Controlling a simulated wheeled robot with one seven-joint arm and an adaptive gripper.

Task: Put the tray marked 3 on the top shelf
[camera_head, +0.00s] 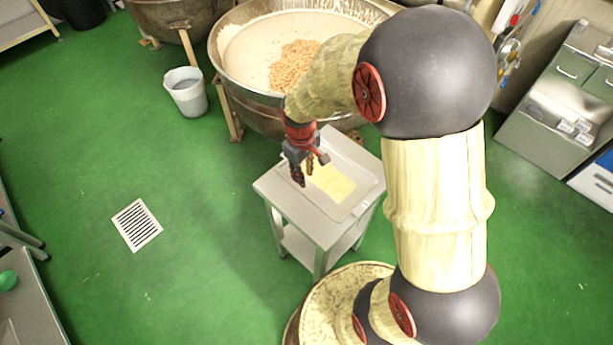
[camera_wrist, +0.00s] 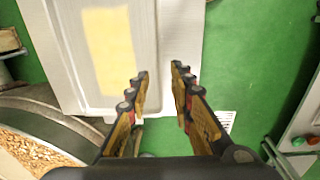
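A shallow grey-white tray (camera_head: 352,158) lies on a small metal table (camera_head: 283,198), with a flat pale yellow sheet (camera_head: 332,183) in it. A small label (camera_head: 365,204) on its near rim seems to read 3. My gripper (camera_head: 311,180) is over the left part of the tray, pointing down. In the wrist view, my gripper (camera_wrist: 160,72) is open with nothing between its fingers but the view of the tray-side edge below. The tray (camera_wrist: 65,45) and yellow sheet (camera_wrist: 108,45) lie left of the fingers there. I cannot tell the height gap. No top shelf is clearly identifiable.
A large kettle (camera_head: 247,58) with a tan mass stands behind the table. A grey bucket (camera_head: 186,92) is left of it. Steel cabinets (camera_head: 545,130) stand at right. A floor drain (camera_head: 137,225) lies in open green floor at left. Another metal surface (camera_head: 30,305) is at lower left.

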